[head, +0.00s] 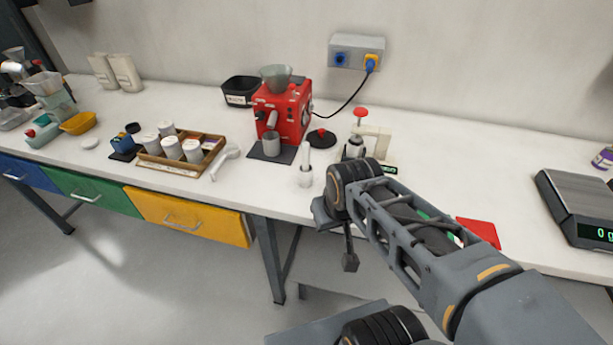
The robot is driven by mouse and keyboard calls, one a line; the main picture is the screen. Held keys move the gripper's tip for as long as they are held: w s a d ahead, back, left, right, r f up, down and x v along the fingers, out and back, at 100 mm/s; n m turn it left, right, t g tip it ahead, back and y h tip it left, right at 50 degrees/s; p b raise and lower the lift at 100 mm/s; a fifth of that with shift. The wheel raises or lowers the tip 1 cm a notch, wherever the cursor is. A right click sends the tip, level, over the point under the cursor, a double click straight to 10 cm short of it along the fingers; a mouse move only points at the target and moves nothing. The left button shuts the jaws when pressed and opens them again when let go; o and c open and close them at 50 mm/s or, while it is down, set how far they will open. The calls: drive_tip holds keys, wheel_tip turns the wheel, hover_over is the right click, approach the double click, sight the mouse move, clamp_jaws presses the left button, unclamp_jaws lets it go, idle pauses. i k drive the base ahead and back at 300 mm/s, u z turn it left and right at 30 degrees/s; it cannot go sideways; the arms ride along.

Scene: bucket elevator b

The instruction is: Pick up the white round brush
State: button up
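A white upright object with a slim handle and a wider round base (305,168) stands on the white bench, in front of the red grinder; it looks like the white round brush. My arm reaches in from the lower right, and its wrist is just right of the brush, near the bench's front edge. My gripper (350,262) seems to hang below the wrist, in front of the bench edge. It is small and dark, and its fingers cannot be made out. The brush stands apart from it.
The red machine (282,112) stands behind the brush with a grey cup (271,144) before it. A wooden tray of white canisters (148,160) and a white handled item (224,160) are left. A press-like device (375,140), a red pad (480,232) and a scale (580,205) are right.

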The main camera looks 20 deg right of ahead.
sight(305, 144)
drive_tip(key=z, duration=0.1)
drive_tip(key=k, duration=0.25)
drive_tip(key=u, duration=1)
drive_tip(key=i, duration=0.65)
drive_tip(key=z, duration=0.95)
